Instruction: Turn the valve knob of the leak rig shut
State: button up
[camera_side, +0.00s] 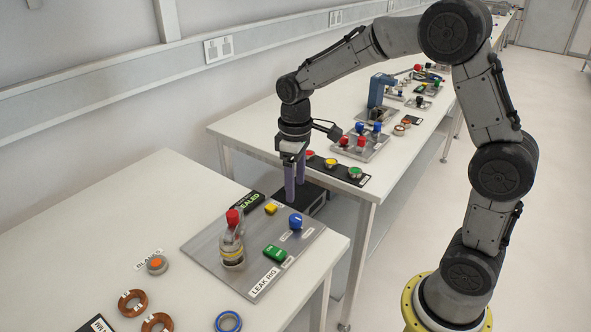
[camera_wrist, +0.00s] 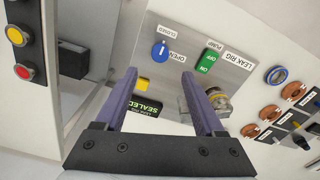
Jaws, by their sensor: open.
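The valve knob of the leak rig is blue (camera_side: 295,221) and stands at the right of the grey rig plate (camera_side: 205,247). In the wrist view the knob (camera_wrist: 160,51) has a white pointer line, with CLOSED and OPEN labels beside it; which label the line points at is hard to tell. My gripper (camera_side: 295,195) is open, its purple fingers pointing down above the plate's far side, apart from the knob. In the wrist view the knob lies beyond the gap between the fingertips (camera_wrist: 158,75). Nothing is between the fingers.
The plate also bears a green pump switch (camera_side: 275,253), a yellow part (camera_side: 270,208) and a red-topped vessel (camera_side: 232,247). A display (camera_side: 250,204) reads SEALED. Copper rings (camera_side: 133,303) and a blue ring (camera_side: 228,322) lie nearby. A second bench with buttons (camera_side: 331,163) stands behind.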

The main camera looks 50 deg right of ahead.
jog(key=shift+r, duration=1.85)
jog(key=s+a+r+t, duration=0.2)
jog(key=s+r+t, duration=0.1)
jog(key=s+r, duration=0.6)
jog(key=s+f+m+t, duration=0.2)
jog(key=s+f+m, duration=0.1)
jog(key=s, duration=0.9)
jog(key=shift+s+a+f+t, duration=0.2)
jog(key=shift+s+a+t, duration=0.05)
jog(key=shift+s+t, duration=0.05)
